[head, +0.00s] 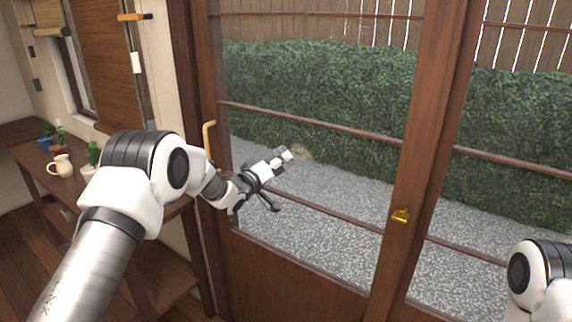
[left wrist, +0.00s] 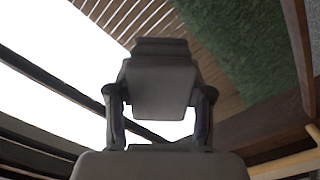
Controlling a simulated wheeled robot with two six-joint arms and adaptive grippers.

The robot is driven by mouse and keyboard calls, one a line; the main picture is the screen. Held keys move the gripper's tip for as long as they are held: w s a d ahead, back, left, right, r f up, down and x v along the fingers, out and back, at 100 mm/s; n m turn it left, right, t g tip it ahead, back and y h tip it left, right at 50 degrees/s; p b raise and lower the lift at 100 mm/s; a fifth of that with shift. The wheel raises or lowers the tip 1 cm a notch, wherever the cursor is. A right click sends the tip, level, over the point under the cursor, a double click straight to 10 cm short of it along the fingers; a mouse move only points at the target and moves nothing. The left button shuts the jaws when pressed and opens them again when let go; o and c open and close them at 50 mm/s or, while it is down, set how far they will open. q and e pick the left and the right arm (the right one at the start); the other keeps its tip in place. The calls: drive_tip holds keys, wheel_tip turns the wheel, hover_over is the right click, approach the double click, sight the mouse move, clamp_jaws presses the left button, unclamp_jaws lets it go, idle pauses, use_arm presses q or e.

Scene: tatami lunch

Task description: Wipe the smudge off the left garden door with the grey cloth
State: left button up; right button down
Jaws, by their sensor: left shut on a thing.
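My left gripper (head: 280,160) is in front of the glass of the left garden door (head: 300,272), in the middle of the pane. It is shut on the grey cloth (head: 287,154), which shows only as a small pale grey patch at the tips. A faint brownish smudge (head: 303,152) is on the glass just right of the tips. I cannot tell whether the cloth touches the glass. In the left wrist view the grey gripper (left wrist: 160,90) fills the middle, and I cannot make out the cloth there. My right gripper is out of view.
A brass pull handle (head: 209,140) is on the left door's left side. A brass knob (head: 400,215) is on the middle stile. A shelf at left holds a cream jug (head: 61,165) and small potted plants (head: 93,153). Hedge and gravel lie behind the glass.

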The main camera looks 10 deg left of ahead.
sight(315, 162)
use_arm(q)
drive_tip(key=shift+w+a, duration=0.25)
drive_tip(key=shift+a, duration=0.3)
drive_tip(key=shift+r+p, duration=0.7)
drive_tip(key=shift+r, duration=0.25)
drive_tip(key=shift+s+d+f, duration=0.1)
drive_tip(key=shift+s+d, duration=0.15)
drive_tip(key=shift+d, duration=0.4)
drive_tip(key=shift+s+d+f, duration=0.1)
drive_tip(key=shift+s+d, duration=0.1)
drive_tip(key=shift+d, duration=0.45)
drive_tip(key=shift+s+d+r+b, duration=0.15)
drive_tip(key=shift+s+d, duration=0.35)
drive_tip(key=shift+d, duration=0.85)
drive_tip(key=shift+s+d+f+b, duration=0.15)
drive_tip(key=shift+s+d, duration=0.4)
drive_tip(key=shift+d, duration=0.8)
drive_tip(key=shift+s+d+r+b, duration=0.15)
drive_tip(key=shift+s+d, duration=0.35)
drive_tip(key=shift+d, duration=0.85)
drive_tip(key=shift+a, duration=0.1)
drive_tip(key=shift+a, duration=0.1)
drive_tip(key=shift+s+a, duration=0.1)
drive_tip(key=shift+s, duration=0.25)
drive_tip(key=shift+v, duration=2.6)
